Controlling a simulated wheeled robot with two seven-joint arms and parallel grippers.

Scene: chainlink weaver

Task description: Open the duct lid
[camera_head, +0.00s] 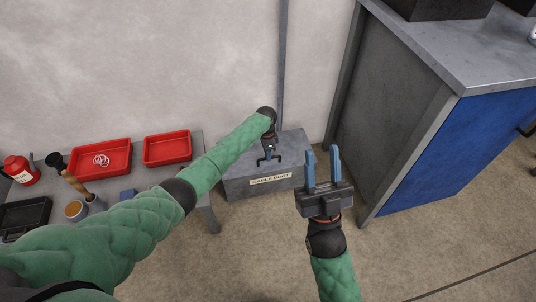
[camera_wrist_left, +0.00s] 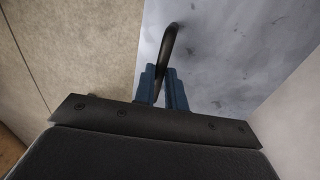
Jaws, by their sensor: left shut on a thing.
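The duct is a grey metal box (camera_head: 238,187) with a label on its front, standing on the floor against the wall. Its flat lid (camera_head: 290,146) looks closed in the head view. My left gripper (camera_head: 268,158) is over the lid, its blue fingers shut on the dark handle (camera_head: 279,157). In the left wrist view the fingers (camera_wrist_left: 163,88) close around the curved black handle (camera_wrist_left: 171,42), with the grey lid (camera_wrist_left: 225,60) behind it. My right gripper (camera_head: 322,168) is open and empty, its fingers pointing up, in front of the box's right side.
A grey workbench (camera_head: 210,208) at left holds two red trays (camera_head: 115,168) (camera_head: 167,149), a red container (camera_head: 21,171) and tools. A blue and grey cabinet (camera_head: 445,165) stands at right. A vertical conduit (camera_head: 282,70) runs down the wall behind the box. Floor in front is clear.

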